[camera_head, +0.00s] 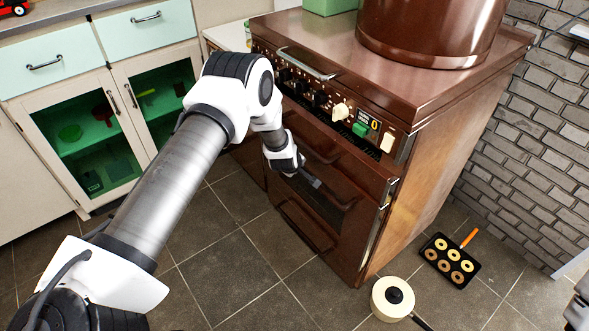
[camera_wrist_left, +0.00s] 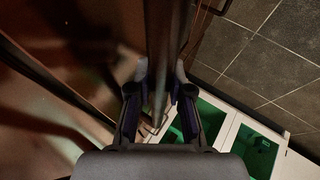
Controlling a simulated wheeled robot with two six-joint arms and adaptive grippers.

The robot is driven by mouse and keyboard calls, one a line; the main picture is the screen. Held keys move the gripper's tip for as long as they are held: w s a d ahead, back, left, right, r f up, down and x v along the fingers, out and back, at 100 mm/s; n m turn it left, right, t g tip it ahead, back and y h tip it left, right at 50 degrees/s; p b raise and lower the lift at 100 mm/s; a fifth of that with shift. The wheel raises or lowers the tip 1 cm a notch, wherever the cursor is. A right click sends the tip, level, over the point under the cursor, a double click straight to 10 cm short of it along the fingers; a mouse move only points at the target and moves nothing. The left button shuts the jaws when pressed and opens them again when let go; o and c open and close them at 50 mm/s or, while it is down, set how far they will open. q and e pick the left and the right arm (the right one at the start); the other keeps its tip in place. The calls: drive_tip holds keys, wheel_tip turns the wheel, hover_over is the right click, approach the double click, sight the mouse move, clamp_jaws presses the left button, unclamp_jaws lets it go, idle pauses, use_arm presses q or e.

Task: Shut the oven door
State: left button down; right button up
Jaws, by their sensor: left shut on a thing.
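The brown oven (camera_head: 450,150) stands at centre right, with a control panel of knobs along its upper front. Its dark brown door (camera_head: 335,215) is below the panel and looks close to upright; I cannot tell whether a narrow gap remains at its edge. My left gripper (camera_head: 312,181) reaches the door's front from the left. In the left wrist view, my left gripper (camera_wrist_left: 161,95) is shut on the oven door handle (camera_wrist_left: 166,40), a bar running between its fingers. The wrist hides part of the door. My right gripper is not in view.
A large brown pot (camera_head: 430,35) and a green box (camera_head: 328,6) stand on the oven top. A cream pot (camera_head: 383,305) and a black tray of rings (camera_head: 449,260) lie on the floor at right. Pale cabinets (camera_head: 60,125) stand at left.

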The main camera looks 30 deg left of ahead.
use_arm(q)
drive_tip(key=shift+w+d+r, duration=0.1)
drive_tip(key=shift+w, duration=0.15)
drive_tip(key=shift+w+r, duration=0.15)
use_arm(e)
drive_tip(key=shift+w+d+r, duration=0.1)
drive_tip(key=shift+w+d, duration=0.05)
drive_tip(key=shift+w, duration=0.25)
use_arm(q)
drive_tip(key=shift+w+r, duration=0.1)
drive_tip(key=c, duration=1.3)
unclamp_jaws()
drive_tip(key=shift+c, duration=0.2)
drive_tip(key=shift+o, duration=1.4)
drive_tip(key=shift+d, duration=0.1)
drive_tip(key=v, duration=1.1)
drive_tip(key=shift+s+r, duration=0.25)
drive_tip(key=shift+s, duration=0.05)
